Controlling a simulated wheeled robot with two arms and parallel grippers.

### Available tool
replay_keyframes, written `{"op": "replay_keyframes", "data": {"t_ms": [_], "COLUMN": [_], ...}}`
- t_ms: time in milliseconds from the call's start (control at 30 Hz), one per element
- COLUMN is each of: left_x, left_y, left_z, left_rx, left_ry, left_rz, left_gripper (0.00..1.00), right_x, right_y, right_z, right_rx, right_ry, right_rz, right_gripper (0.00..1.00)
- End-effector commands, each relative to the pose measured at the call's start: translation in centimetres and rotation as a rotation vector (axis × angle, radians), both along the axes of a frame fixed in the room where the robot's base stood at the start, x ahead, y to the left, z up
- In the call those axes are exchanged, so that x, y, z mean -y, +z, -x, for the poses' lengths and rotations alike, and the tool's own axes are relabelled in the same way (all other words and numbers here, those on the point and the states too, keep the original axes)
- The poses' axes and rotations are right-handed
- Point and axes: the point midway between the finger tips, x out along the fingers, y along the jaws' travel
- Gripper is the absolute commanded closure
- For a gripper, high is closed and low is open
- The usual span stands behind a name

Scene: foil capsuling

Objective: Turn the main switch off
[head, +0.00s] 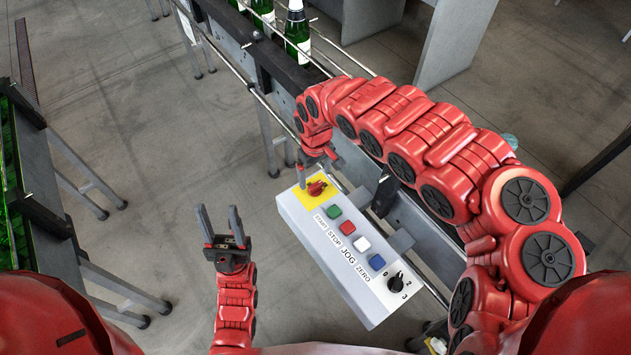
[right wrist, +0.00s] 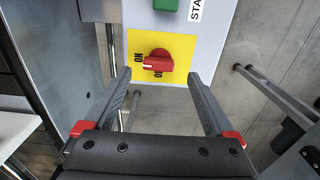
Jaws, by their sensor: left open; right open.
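The main switch (head: 317,187) is a red rotary knob on a yellow plate at the upper end of the grey control box. In the right wrist view the knob (right wrist: 158,63) has its white mark at the left, beside the printed ON. A second label below it is partly covered. My right gripper (head: 318,170) is open at the switch. In its wrist view the open fingertips (right wrist: 160,78) lie either side of the knob, with gaps; contact is not visible. My left gripper (head: 220,212) is open and empty, left of the box.
The control box (head: 358,292) also carries green, red, white and blue buttons and a black selector (head: 395,281). A conveyor with rails and green bottles (head: 298,32) runs behind it. Open floor lies to the left.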

Motion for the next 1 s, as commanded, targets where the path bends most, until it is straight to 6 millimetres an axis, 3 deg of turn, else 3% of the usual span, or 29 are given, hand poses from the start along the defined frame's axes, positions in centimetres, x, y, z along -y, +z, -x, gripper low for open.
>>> {"op": "replay_keyframes", "data": {"t_ms": [100,300,667,1000], "left_x": [0.0,0.0,0.0,0.0], "left_y": [0.2,0.4,0.4,0.4], "left_z": [0.0,0.0,0.0,0.0], "left_rx": [0.000,0.000,0.000,0.000], "left_ry": [0.000,0.000,0.000,0.000], "left_rz": [0.000,0.000,0.000,0.000], "left_gripper": [0.50,0.50,0.50,0.50], "right_x": [-0.1,0.0,0.1,0.1], "right_y": [-1.9,-3.7,-4.1,-4.1], "right_z": [0.1,0.0,0.0,0.0], "right_rx": [-0.004,0.000,0.001,0.001], "right_ry": [-0.001,-0.001,0.000,-0.001], "right_rz": [-0.003,0.000,0.002,0.002], "right_gripper": [0.10,0.10,0.10,0.69]}}
